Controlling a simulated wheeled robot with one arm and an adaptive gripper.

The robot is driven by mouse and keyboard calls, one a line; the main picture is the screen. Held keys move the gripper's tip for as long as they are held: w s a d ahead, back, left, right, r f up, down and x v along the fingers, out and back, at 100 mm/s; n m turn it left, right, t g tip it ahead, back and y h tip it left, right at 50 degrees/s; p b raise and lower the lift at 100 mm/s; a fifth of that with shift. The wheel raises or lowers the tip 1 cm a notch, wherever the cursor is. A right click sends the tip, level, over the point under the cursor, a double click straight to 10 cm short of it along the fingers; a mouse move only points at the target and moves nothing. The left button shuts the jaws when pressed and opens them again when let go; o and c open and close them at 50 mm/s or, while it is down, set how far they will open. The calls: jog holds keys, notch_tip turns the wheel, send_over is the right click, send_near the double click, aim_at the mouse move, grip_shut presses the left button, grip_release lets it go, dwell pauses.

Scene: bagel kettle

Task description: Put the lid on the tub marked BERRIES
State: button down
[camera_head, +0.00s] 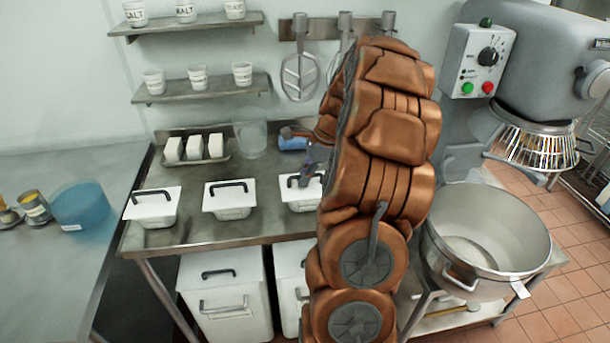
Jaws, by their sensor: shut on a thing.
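Three white tubs stand in a row on the steel table: a left tub (152,212), a middle tub (231,208) and a right tub (302,207). The left and middle tubs have white lids with dark handles on them. No BERRIES marking is readable on any tub. My gripper (307,176) is at the right tub, shut on that tub's white lid (297,191) by its dark handle. The lid is at the tub's top; whether it is seated or slightly raised cannot be told. My arm hides the right side of this tub and part of the gripper.
White blocks on a tray (223,161), a clear container (250,140) and a blue item (292,143) are behind the tubs. White bins (225,290) stand below. A large steel bowl (487,230) and a mixer (540,60) are at the right.

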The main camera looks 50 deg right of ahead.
jog(key=c, duration=1.2)
grip_release()
jog(key=shift+r, duration=0.1)
jog(key=v, duration=1.2)
